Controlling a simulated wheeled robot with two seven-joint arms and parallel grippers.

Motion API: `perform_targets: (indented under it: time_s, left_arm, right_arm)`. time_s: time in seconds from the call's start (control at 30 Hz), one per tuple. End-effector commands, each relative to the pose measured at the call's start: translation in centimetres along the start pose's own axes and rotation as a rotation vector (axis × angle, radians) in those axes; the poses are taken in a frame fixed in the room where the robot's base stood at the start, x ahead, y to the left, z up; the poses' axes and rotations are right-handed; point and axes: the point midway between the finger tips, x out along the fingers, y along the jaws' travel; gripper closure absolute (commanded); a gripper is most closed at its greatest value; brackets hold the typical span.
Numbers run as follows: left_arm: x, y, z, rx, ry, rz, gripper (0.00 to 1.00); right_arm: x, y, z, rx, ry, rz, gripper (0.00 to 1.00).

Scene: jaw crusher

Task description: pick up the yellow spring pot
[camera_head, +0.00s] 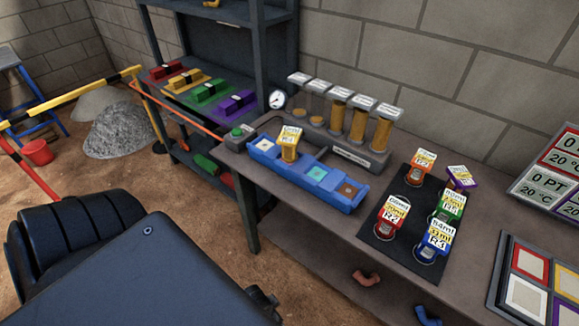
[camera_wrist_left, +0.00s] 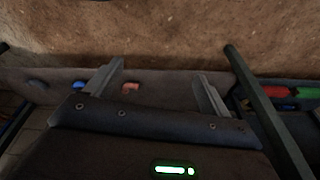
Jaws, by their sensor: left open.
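The yellow spring pot (camera_head: 289,146) has a white lid label and stands in the blue tray (camera_head: 337,201) on the workbench, near the tray's left end. Its label is too small to read fully. My left gripper (camera_wrist_left: 159,70) shows in the left wrist view with its two fingers apart and nothing between them. The yellow pot is not in the wrist view. In the head view a large dark part of my own arm fills the lower left, apart from the pot, and the fingers do not show. My right gripper is in neither view.
A dark mat (camera_head: 380,244) right of the tray holds orange (camera_head: 418,178), red (camera_head: 387,226), green (camera_head: 446,214), blue (camera_head: 430,250) and purple pots. A rack of filled tubes (camera_head: 358,126) stands behind the tray. A shelf unit (camera_head: 262,50) stands left of the bench (camera_head: 237,163).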

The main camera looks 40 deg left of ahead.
Motion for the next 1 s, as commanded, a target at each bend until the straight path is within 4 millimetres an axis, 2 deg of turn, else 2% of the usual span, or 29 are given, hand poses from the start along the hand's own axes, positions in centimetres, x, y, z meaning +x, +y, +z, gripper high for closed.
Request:
perform_targets:
  time_s: [0.03, 0.1, 0.37, 0.47, 0.53, 0.7, 0.8, 1.0]
  left_arm:
    - [-2.2, -0.1, -1.1, -0.002, 0.016, -0.001, 0.18]
    - [-4.8, -0.2, -2.2, -0.004, 0.026, -0.003, 0.18]
    - [-13.3, -1.2, -5.8, -0.028, 0.104, -0.020, 0.18]
    - [-16.7, -2.4, -8.5, -0.061, 0.201, -0.039, 0.18]
    - [-18.5, -3.9, -11.4, -0.104, 0.311, -0.063, 0.18]
    - [-21.1, -8.3, -18.2, -0.208, 0.586, -0.136, 0.18]
    - [-22.6, -11.1, -21.5, -0.261, 0.737, -0.190, 0.18]
    - [-26.2, -17.0, -26.9, -0.355, 1.032, -0.325, 0.18]
  right_arm:
    - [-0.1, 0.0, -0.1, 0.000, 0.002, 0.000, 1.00]
    - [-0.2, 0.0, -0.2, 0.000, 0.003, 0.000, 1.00]
    - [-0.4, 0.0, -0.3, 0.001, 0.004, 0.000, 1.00]
    - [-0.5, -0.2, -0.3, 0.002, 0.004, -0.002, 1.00]
    - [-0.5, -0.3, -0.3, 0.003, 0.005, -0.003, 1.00]
    - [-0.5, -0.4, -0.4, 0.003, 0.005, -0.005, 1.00]
    - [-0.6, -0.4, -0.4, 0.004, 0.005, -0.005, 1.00]
    - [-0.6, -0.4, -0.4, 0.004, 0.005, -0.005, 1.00]
